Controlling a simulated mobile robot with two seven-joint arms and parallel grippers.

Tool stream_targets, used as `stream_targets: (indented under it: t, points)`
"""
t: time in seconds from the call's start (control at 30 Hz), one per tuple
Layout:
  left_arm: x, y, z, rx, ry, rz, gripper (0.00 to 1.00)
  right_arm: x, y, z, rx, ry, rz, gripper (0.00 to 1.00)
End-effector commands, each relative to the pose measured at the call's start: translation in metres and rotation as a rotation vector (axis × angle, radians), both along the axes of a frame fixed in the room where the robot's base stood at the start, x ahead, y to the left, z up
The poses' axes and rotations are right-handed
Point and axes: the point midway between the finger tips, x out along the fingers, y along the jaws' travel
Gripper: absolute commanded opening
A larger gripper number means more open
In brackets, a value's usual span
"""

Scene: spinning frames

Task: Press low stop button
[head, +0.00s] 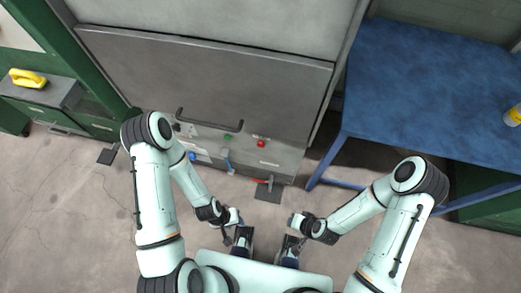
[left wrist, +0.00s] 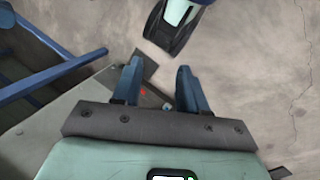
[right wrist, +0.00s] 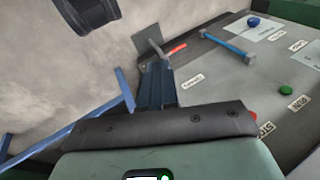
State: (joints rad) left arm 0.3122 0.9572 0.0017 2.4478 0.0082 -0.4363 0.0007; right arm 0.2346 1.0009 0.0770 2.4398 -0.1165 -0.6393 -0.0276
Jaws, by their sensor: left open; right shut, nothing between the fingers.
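A red button (head: 261,143) sits on the low grey panel of the machine, right of a green button (head: 227,137). In the right wrist view the red button (right wrist: 253,115) is mostly hidden behind my right gripper's base, beside a label that seems to read STOP; the green button (right wrist: 285,90) shows clear. My right gripper (right wrist: 156,68) is shut and empty, apart from the panel. In the head view it is low in front of the machine. My left gripper (left wrist: 158,70) is open and empty, also low before the machine and away from the button.
A blue-handled lever (right wrist: 230,48), a red-tipped lever (right wrist: 174,50) and a blue knob (right wrist: 253,22) are at the panel. A dark pedal plate (head: 268,190) is near the floor. A blue table (head: 430,90) stands at right; a dark handle bar (head: 210,122) crosses the machine.

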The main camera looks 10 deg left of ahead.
Motion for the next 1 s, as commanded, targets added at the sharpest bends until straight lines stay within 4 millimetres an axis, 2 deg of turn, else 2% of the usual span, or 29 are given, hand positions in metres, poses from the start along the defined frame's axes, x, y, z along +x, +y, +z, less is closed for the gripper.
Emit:
stream_targets:
  t: [0.03, 0.1, 0.23, 0.3, 0.4, 0.6, 1.0]
  points:
    - [0.004, 0.005, -0.035, 0.014, -0.025, 0.014, 0.43, 0.017, 0.022, -0.025, 0.035, -0.114, 0.037, 0.00]
    - [0.017, 0.012, -0.062, 0.034, -0.066, 0.031, 0.43, 0.047, 0.052, -0.031, 0.091, -0.284, 0.074, 0.00]
    - [0.041, 0.024, -0.108, 0.067, -0.133, 0.059, 0.43, 0.090, 0.106, -0.028, 0.212, -0.574, 0.109, 0.00]
    - [0.054, 0.030, -0.128, 0.083, -0.166, 0.072, 0.43, 0.106, 0.130, -0.021, 0.277, -0.702, 0.112, 0.00]
    - [0.068, 0.036, -0.149, 0.100, -0.201, 0.085, 0.43, 0.121, 0.154, -0.008, 0.357, -0.843, 0.102, 0.00]
    - [0.082, 0.042, -0.164, 0.117, -0.236, 0.099, 0.43, 0.131, 0.173, 0.012, 0.440, -0.976, 0.081, 0.00]
    - [0.083, 0.043, -0.163, 0.117, -0.237, 0.099, 0.43, 0.133, 0.173, 0.017, 0.445, -0.987, 0.077, 0.00]
